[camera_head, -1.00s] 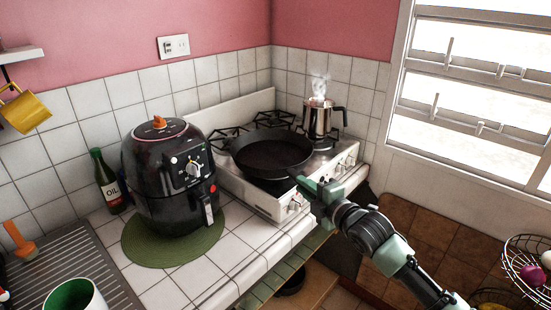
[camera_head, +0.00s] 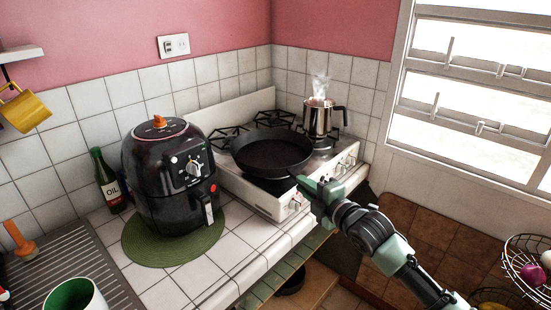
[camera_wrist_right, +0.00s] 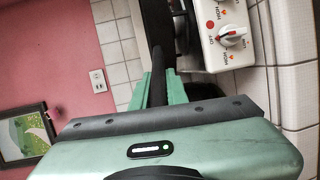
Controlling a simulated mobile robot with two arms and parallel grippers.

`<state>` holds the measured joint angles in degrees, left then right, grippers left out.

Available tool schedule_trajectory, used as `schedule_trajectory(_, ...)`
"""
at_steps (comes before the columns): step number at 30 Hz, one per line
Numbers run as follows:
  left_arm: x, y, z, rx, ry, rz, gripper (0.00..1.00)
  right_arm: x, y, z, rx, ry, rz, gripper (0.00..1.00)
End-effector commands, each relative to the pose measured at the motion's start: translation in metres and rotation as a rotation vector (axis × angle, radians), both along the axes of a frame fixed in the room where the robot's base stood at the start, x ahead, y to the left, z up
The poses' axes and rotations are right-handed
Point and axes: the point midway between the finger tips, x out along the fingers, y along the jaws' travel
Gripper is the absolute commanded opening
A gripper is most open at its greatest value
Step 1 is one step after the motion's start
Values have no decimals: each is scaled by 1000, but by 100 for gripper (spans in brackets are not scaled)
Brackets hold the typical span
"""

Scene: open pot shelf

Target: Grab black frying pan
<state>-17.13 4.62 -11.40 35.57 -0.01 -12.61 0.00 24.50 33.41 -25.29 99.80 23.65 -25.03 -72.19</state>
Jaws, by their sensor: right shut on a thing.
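The black frying pan (camera_head: 271,153) sits on the front part of the white stove, its handle toward the front right. My right gripper (camera_head: 303,183) reaches in from the lower right and is shut on the pan's handle. In the right wrist view the dark handle (camera_wrist_right: 155,85) passes between the green fingers of my right gripper (camera_wrist_right: 158,88). Whether the pan's base touches the burner is hidden. My left gripper is in neither view.
The white stove (camera_head: 262,202) has a steaming metal pot (camera_head: 317,119) at its back right. A black air fryer (camera_head: 170,175) on a green mat (camera_head: 133,250) stands close to the pan's left.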

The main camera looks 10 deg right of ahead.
Motion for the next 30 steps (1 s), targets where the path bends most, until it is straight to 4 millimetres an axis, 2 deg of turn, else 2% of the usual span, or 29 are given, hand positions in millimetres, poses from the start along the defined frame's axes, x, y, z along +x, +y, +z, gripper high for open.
schedule_trajectory(14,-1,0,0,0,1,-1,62,0,0,-1,0,1,1,0)
schedule_trajectory(15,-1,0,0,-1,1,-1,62,0,1,7,3,-17,3,0)
schedule_trajectory(25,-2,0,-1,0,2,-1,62,1,0,10,3,-15,2,0)
schedule_trajectory(30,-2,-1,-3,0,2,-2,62,1,0,25,1,-19,2,0)
